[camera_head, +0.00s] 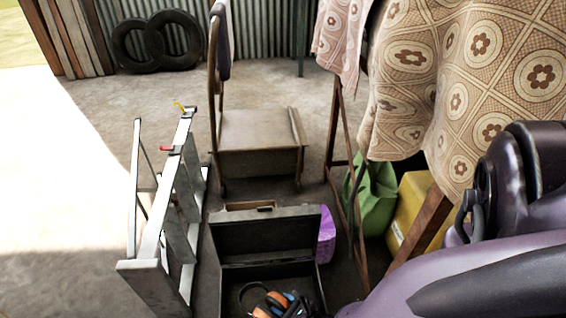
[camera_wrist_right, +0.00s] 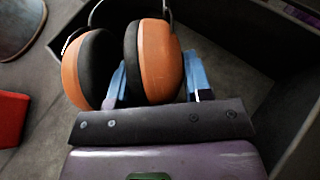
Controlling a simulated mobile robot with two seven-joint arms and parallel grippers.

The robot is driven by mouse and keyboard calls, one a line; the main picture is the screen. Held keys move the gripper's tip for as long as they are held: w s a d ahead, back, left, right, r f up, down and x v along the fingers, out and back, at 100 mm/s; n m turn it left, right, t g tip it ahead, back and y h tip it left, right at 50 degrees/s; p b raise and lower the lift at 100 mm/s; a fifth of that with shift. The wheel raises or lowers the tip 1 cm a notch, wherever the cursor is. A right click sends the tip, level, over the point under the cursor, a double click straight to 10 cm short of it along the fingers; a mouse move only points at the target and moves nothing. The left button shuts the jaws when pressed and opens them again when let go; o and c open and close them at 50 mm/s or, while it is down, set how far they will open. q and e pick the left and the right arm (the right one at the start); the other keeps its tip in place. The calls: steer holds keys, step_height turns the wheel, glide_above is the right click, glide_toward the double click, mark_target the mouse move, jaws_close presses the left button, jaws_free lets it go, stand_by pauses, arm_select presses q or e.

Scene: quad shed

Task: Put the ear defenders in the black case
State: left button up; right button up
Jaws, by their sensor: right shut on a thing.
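The ear defenders (camera_wrist_right: 153,60) have orange cups, black cushions and a thin dark headband. My right gripper (camera_wrist_right: 157,86) has its blue fingers on both sides of one cup and is shut on it; the other cup hangs to the left. In the head view the ear defenders (camera_head: 277,299) show at the bottom edge, within the outline of the open black case (camera_head: 262,240), beside my right gripper's blue fingers (camera_head: 294,304). The case's lid stands up at the back. I cannot tell whether the ear defenders touch its floor. My left gripper is not in view.
A metal stepladder (camera_head: 170,215) stands just left of the case. A purple object (camera_head: 326,236), a green bag (camera_head: 372,198) and a yellow box (camera_head: 413,205) are to the right, by a cloth-draped trestle (camera_head: 450,80).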

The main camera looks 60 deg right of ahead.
steer(key=shift+f, duration=0.1)
steer(key=o, duration=1)
steer(key=shift+r, duration=0.65)
steer(key=p+v, duration=0.3)
steer(key=v, duration=0.7)
steer(key=shift+s+r, duration=0.15)
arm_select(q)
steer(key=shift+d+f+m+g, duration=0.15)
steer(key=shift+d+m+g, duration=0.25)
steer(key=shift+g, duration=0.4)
arm_select(e)
steer(key=shift+v, duration=0.8)
steer(key=shift+d, duration=0.1)
